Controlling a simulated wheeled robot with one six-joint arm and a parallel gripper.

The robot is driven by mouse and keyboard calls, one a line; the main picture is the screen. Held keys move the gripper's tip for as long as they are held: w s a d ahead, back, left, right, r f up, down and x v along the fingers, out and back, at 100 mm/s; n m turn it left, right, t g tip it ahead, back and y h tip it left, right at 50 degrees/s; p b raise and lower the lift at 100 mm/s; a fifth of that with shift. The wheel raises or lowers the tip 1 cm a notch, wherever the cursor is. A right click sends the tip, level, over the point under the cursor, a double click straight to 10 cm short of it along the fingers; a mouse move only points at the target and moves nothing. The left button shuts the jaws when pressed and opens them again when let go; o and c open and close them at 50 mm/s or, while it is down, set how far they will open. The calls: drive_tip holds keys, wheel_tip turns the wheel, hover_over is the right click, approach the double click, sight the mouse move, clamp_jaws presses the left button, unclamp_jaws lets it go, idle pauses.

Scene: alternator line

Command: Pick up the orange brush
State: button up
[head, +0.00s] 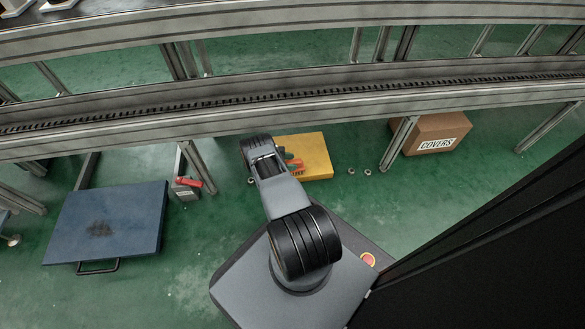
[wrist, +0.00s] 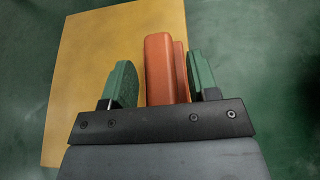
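The orange brush (wrist: 162,72) shows in the wrist view as an orange block over a yellow panel (wrist: 85,60). My gripper (wrist: 160,64) has two green fingers, one on each side of the brush. A clear gap shows on the left and a narrower one on the right, so the fingers look open around it. The brush's lower end is hidden behind the gripper's black bar. In the head view the brush (head: 297,163) is a small orange patch at my gripper (head: 290,159), partly covered by it, over the yellow panel (head: 318,150).
A grey conveyor frame (head: 300,95) crosses above the floor, with legs on both sides. A blue platform (head: 135,215) lies at left, near a grey box with a red part (head: 189,183). A COVERS carton (head: 425,130) is at right. Small round parts (head: 367,171) lie right of the panel.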

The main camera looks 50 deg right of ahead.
drive_tip(key=c, duration=0.9)
drive_tip(key=shift+r, duration=0.1)
